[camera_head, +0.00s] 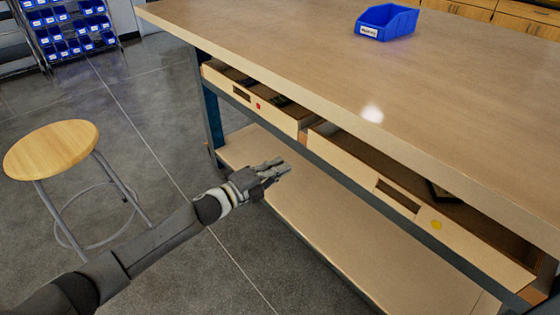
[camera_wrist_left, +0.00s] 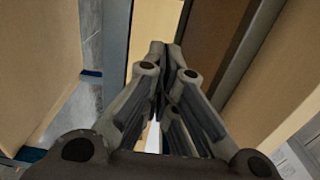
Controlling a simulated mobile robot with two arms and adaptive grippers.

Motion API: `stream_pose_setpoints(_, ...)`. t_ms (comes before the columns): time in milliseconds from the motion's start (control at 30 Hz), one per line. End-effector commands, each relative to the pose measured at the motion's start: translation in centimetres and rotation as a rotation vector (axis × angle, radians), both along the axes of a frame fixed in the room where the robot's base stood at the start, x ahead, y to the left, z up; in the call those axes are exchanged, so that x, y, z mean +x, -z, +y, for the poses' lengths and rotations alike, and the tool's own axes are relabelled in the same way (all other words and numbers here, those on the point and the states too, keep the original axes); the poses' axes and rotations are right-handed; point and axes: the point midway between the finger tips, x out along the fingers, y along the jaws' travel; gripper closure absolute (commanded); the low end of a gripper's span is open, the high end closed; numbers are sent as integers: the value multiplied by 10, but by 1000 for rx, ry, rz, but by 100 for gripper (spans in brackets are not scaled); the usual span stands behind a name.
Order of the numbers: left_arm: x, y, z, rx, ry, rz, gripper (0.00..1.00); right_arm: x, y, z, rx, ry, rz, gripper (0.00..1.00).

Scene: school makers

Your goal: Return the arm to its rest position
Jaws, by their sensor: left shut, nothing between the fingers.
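My left arm (camera_head: 150,248) reaches in from the lower left of the head view. My left gripper (camera_head: 280,170) is shut and empty, in front of the workbench and below its drawers. The left wrist view shows its fingers (camera_wrist_left: 160,70) close together with nothing held, facing the bench. My right gripper is not in view.
A workbench (camera_head: 290,60) has a left drawer (camera_head: 250,98) with a red dot and a right drawer (camera_head: 400,200) with a yellow dot; both stand partly open. A blue bin (camera_head: 388,22) sits on top. A wooden stool (camera_head: 52,148) stands left, with open floor between.

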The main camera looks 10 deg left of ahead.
Motion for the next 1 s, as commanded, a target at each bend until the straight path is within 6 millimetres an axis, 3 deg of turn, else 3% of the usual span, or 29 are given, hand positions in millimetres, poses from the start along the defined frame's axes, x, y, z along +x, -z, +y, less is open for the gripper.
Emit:
stream_pose_setpoints(267,-7,10,-1,-36,-30,45,100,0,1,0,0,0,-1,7)
stream_pose_setpoints(467,-36,65,-3,-240,-233,316,100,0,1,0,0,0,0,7)
stream_pose_setpoints(667,-102,141,13,-485,-541,694,100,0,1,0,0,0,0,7)
stream_pose_setpoints(800,-169,191,27,-629,-775,957,100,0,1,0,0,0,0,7)
stream_pose_setpoints(1000,-264,235,41,-758,-1062,1242,100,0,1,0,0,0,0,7)
